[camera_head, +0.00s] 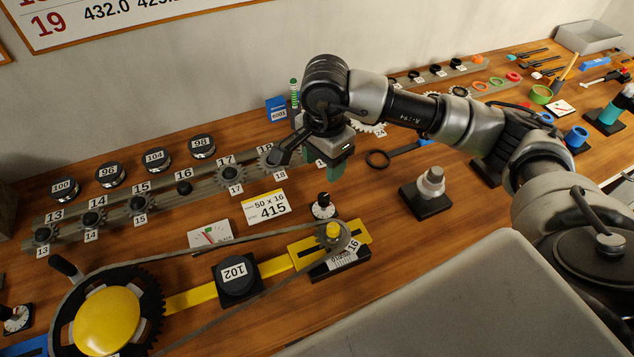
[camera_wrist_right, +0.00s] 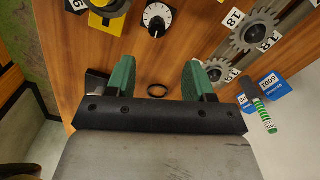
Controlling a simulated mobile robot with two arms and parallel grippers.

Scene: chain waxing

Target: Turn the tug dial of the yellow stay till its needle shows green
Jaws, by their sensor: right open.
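The yellow stay (camera_head: 190,299) is a flat bar running from a large toothed wheel with a yellow hub (camera_head: 107,320) to a small wheel on a yellow plate (camera_head: 357,232). The tug dial (camera_head: 323,206), a black knob on a white face, stands just behind the plate; it is at the top of the right wrist view (camera_wrist_right: 157,17). A white gauge card (camera_head: 210,235) lies left of it, partly behind the belt; its needle's colour is too small to tell. My right gripper (camera_head: 322,162) is open and empty, above and behind the dial, apart from it. My left gripper is out of view.
A rail of numbered gears (camera_head: 138,205) runs behind the stay. A grey post on a black base (camera_head: 430,190) stands to the right. A black ring (camera_head: 378,160) lies nearby. Bare table surrounds the dial's right side.

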